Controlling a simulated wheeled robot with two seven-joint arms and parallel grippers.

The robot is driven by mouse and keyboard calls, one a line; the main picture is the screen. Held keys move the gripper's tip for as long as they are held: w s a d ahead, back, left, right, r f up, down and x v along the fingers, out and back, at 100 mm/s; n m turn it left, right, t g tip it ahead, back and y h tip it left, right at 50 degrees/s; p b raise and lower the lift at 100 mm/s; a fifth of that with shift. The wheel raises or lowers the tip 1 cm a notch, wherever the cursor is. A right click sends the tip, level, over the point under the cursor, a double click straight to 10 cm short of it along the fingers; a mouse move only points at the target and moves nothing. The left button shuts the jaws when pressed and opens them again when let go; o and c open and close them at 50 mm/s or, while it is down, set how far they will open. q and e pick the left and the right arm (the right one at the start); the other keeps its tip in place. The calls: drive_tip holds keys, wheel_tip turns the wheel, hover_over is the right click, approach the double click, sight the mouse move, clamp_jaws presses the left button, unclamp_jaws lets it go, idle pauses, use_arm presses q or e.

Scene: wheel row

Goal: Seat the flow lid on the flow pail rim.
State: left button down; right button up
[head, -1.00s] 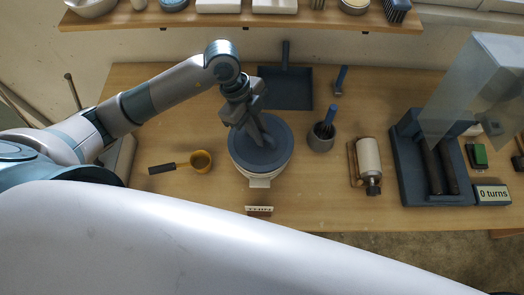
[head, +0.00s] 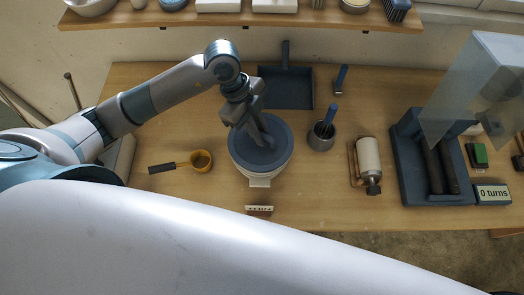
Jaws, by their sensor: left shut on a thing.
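The flow lid (head: 245,152) is a dark blue-grey disc. It lies over the mouth of the flow pail (head: 262,180), a cream-white pail standing on the table. The lid looks level and roughly centred, with a pale edge of the pail showing around its right and front. From above I cannot tell whether it is fully down on the rim. My left gripper (head: 264,138) reaches down over the lid and is shut on it near the middle; the fingers hide the grasped part. My right gripper is out of view.
Behind is a dark dustpan-like tray (head: 288,88). A small labelled block (head: 259,211) sits in front.

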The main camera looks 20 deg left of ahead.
use_arm(q)
drive_tip(key=shift+f, duration=0.4)
drive_tip(key=shift+f+b, duration=0.35)
drive_tip(key=shift+b, duration=0.05)
idle(0.4)
drive_tip(key=shift+f, duration=0.2)
idle(0.7)
idle(0.3)
drive_tip(key=shift+f, duration=0.35)
idle(0.8)
idle(0.5)
idle(0.5)
